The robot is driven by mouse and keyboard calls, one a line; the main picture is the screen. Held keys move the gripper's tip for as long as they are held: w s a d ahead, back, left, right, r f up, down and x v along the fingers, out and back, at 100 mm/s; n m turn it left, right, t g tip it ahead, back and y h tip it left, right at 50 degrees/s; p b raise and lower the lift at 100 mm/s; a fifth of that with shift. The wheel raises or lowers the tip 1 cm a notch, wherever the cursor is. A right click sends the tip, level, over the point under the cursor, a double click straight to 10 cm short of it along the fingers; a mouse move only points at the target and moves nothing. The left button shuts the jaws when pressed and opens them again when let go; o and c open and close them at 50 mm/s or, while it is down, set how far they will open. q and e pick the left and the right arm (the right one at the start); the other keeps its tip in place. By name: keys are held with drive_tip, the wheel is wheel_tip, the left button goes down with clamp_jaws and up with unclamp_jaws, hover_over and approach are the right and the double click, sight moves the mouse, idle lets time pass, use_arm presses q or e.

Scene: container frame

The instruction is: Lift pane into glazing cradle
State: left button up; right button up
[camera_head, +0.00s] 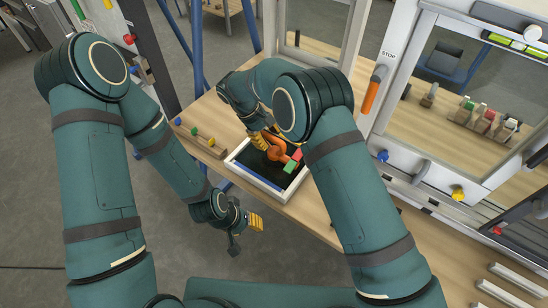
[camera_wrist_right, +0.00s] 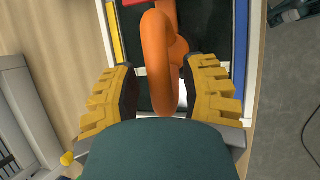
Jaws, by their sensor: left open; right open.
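A white-rimmed rectangular frame (camera_head: 256,181) lies on the wooden table with a dark panel (camera_head: 252,160) inside it. I cannot tell whether this panel is the pane or which thing is the cradle. An orange looped handle (camera_head: 277,153) stands over the panel, with a red piece (camera_head: 296,155) and a green piece (camera_head: 290,167) beside it. My right gripper (camera_wrist_right: 160,95) is open, its yellow-padded fingers on either side of the handle's loop (camera_wrist_right: 153,60), with visible gaps. My left gripper (camera_head: 246,233) is open and empty, off the table's near left edge.
A small board with colored pegs (camera_head: 200,138) lies left of the frame. A white machine with an orange lever (camera_head: 373,90) stands to the right. Several colored blocks (camera_head: 484,117) sit behind its window. My right forearm covers part of the table.

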drive_tip(key=v, duration=1.2)
